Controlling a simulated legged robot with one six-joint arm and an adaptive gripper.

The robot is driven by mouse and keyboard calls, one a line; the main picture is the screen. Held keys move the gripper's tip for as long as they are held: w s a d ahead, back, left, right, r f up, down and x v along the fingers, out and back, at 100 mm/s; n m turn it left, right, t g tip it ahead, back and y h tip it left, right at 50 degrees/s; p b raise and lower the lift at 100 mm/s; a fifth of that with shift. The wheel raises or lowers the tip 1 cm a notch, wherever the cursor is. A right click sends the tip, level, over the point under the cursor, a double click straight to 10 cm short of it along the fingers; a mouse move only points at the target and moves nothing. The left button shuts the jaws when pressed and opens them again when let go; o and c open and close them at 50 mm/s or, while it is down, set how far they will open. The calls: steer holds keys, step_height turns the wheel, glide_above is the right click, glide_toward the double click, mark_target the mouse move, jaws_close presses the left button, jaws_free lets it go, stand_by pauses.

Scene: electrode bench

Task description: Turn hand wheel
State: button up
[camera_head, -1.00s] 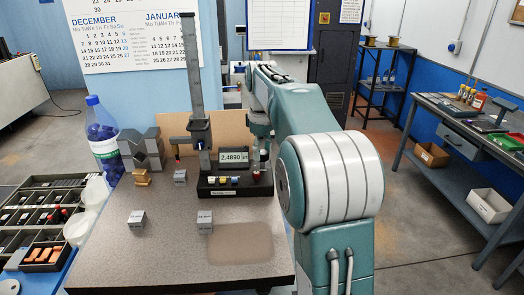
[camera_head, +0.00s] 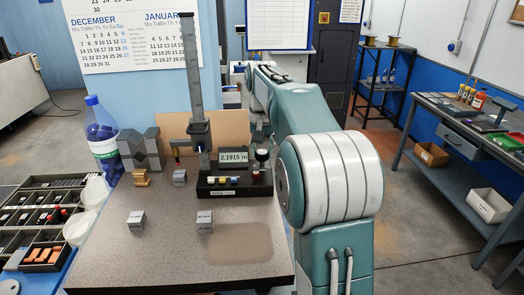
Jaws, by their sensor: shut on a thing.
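A height gauge stands on the granite plate (camera_head: 165,245), with a tall graduated column (camera_head: 192,65) and a black base (camera_head: 222,190). Its carriage (camera_head: 200,137) sits on the lower part of the column, with a red-tipped probe (camera_head: 176,150) on its left. The digital display (camera_head: 234,156) reads about 2.1915. The hand wheel (camera_head: 262,155) is small and dark, at the right of the display. My gripper (camera_head: 259,136) is at the hand wheel, shut on it. My arm partly hides the gripper, and its fingertips are too small to make out clearly.
Small blocks (camera_head: 136,219), grey V-blocks (camera_head: 142,150) and a brass piece (camera_head: 142,178) stand on the plate. A blue bottle (camera_head: 102,135) and parts trays (camera_head: 40,205) are at the left. A workbench (camera_head: 460,165) is at the right.

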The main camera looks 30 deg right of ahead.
steer(key=m, duration=0.4)
steer(key=shift+f+m, duration=0.2)
steer(key=shift+m, duration=0.1)
steer(key=m, duration=0.3)
steer(key=shift+m, duration=0.4)
steer(key=m, duration=0.4)
steer(key=shift+m, duration=2)
steer(key=o, duration=1.2)
steer(key=shift+c, duration=0.2)
steer(key=shift+r, duration=0.1)
